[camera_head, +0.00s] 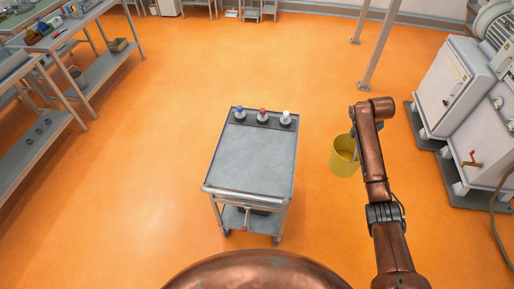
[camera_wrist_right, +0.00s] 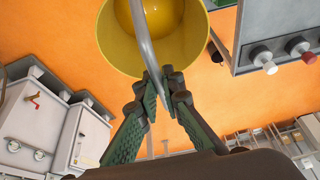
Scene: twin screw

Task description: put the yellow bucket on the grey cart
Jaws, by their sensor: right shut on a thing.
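The yellow bucket (camera_head: 343,157) is in the air to the right of the grey cart, partly behind my right arm in the head view. In the right wrist view the bucket (camera_wrist_right: 182,40) hangs with its open top toward the camera. My right gripper (camera_wrist_right: 163,78) is shut on its grey metal handle. The grey cart (camera_head: 253,160) stands in the middle, with an open flat top and three bottles with blue, red and white caps along its far edge. The cart's edge (camera_wrist_right: 245,45) shows at upper right in the wrist view. My left gripper is not in view.
White machine cabinets (camera_head: 450,90) stand at the right. A grey workbench (camera_head: 85,25) with shelves stands at the upper left. A metal post (camera_head: 377,50) stands behind the bucket. Orange floor (camera_head: 160,130) is clear around the cart.

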